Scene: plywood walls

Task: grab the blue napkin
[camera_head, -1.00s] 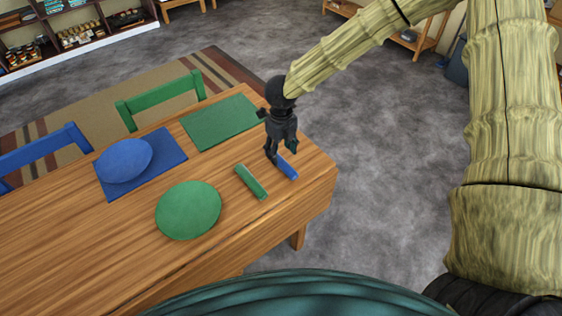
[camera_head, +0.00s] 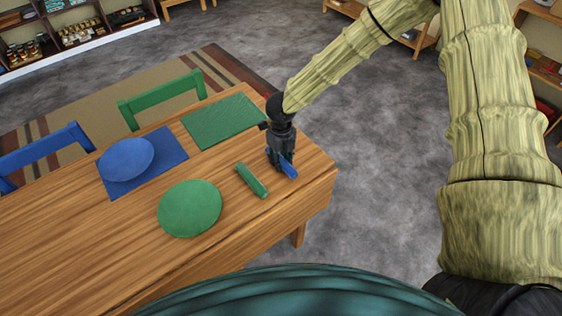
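The blue napkin (camera_head: 289,170) is a small rolled piece near the right end of the wooden table, partly hidden behind my gripper. My gripper (camera_head: 281,164) is black and points down at the napkin, with its fingers at the napkin's far part. The near end of the napkin sticks out toward the lower right. The fingers overlap the napkin in view, but I cannot tell whether they are closed on it.
A green rolled napkin (camera_head: 252,181) lies just left of the blue one. A green round plate (camera_head: 190,209), a green mat (camera_head: 222,122) and a blue plate (camera_head: 126,160) on a blue mat (camera_head: 172,161) are farther left. The table's right edge (camera_head: 331,184) is close by.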

